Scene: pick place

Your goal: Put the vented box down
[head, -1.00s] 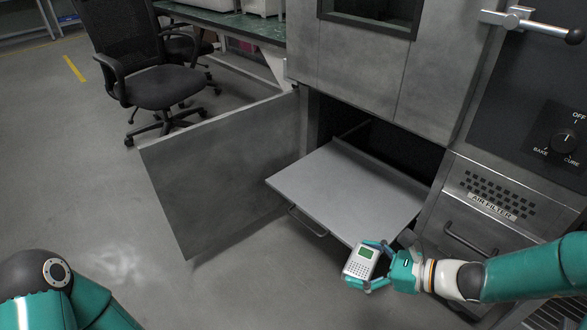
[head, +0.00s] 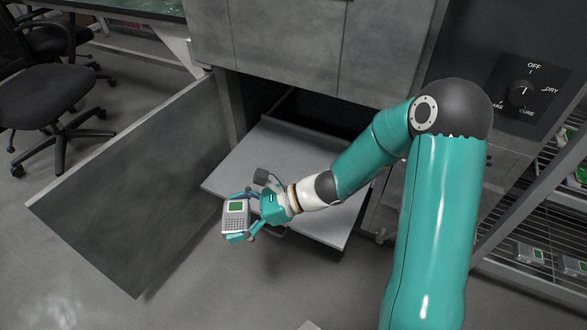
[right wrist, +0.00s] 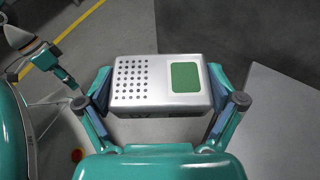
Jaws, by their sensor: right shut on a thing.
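The vented box (head: 236,222) is small and silver-grey, with a green panel and a grid of dark holes. My right gripper (head: 237,217) is shut on it and holds it in the air by the pulled-out grey shelf's (head: 242,163) front left edge. In the right wrist view the box (right wrist: 150,99) sits between the two fingers of the gripper (right wrist: 160,103), its holes on the left and green panel on the right. My right forearm hides part of the shelf. My left gripper does not show in the head view.
An open grey cabinet door (head: 130,190) stands left of the shelf. The dark cabinet opening (head: 315,115) is behind it. A wire rack (head: 500,222) holding several similar boxes is at the right. A black chair (head: 45,95) stands at the far left.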

